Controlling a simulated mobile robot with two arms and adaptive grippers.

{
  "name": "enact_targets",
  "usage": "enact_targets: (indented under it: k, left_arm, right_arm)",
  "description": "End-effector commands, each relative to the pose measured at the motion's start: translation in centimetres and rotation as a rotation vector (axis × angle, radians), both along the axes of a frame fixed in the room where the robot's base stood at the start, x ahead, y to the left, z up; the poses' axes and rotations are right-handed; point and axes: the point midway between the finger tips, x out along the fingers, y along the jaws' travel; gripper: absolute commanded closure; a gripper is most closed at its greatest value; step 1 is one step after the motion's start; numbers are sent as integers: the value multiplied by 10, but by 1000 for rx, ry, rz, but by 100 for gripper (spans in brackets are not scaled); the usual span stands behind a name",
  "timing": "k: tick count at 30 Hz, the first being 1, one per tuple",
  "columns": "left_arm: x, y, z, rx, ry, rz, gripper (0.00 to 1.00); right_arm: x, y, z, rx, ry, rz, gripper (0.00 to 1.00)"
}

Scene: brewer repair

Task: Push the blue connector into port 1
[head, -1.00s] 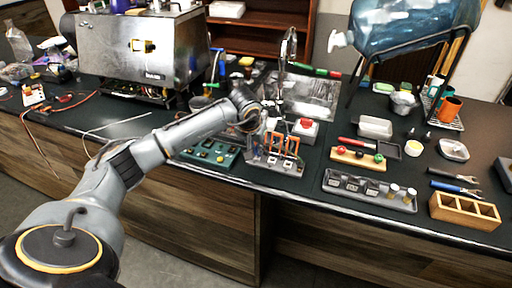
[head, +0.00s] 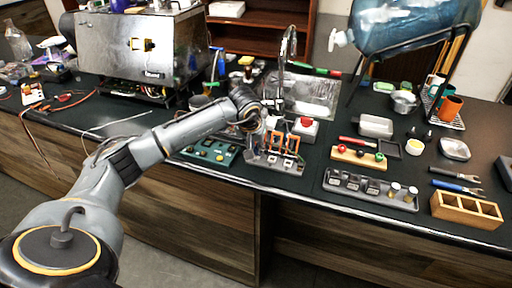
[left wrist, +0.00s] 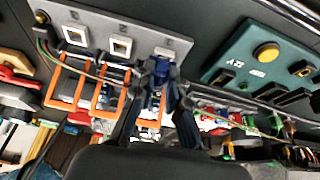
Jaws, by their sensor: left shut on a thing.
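My left gripper (left wrist: 158,84) is shut on the blue connector (left wrist: 157,70), which lies between its dark fingertips. The connector's front end is at the third white port (left wrist: 164,52) of the grey port panel (left wrist: 97,20). I cannot tell whether it is inside the port or only in front of it. Two other white ports, the outer one (left wrist: 75,35) and the middle one (left wrist: 121,46), look empty. In the head view, my left gripper (head: 266,131) is over the grey fixture (head: 275,166); the connector is too small to make out there. My right gripper is not in view.
Orange brackets (head: 284,142) stand on the fixture close to the gripper. A green board (head: 208,152) with buttons is to the left in the head view. A red button box (head: 305,128) stands behind. A grey tray of parts (head: 370,189) is to the right.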

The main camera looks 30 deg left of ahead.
Motion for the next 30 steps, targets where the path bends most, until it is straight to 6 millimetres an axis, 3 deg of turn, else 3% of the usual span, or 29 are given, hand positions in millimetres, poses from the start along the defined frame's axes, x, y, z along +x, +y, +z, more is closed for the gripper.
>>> enact_targets:
  k: [5, 6, 9, 20, 23, 30]
  left_arm:
    - [0, 0, 1, -1, -1, 0, 100]
    - [0, 0, 1, 0, -1, 0, 78]
    - [0, 0, 1, 0, -1, 0, 59]
    - [-1, 0, 4, 0, -1, 0, 59]
    - [-5, -1, 14, 1, -2, -1, 59]
    - [-23, -5, 61, 2, -5, -1, 59]
  right_arm:
    - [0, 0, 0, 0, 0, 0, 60]
    - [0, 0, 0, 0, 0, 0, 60]
    - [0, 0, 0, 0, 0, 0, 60]
    - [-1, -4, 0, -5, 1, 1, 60]
    - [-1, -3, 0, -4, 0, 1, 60]
    - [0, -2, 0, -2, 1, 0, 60]
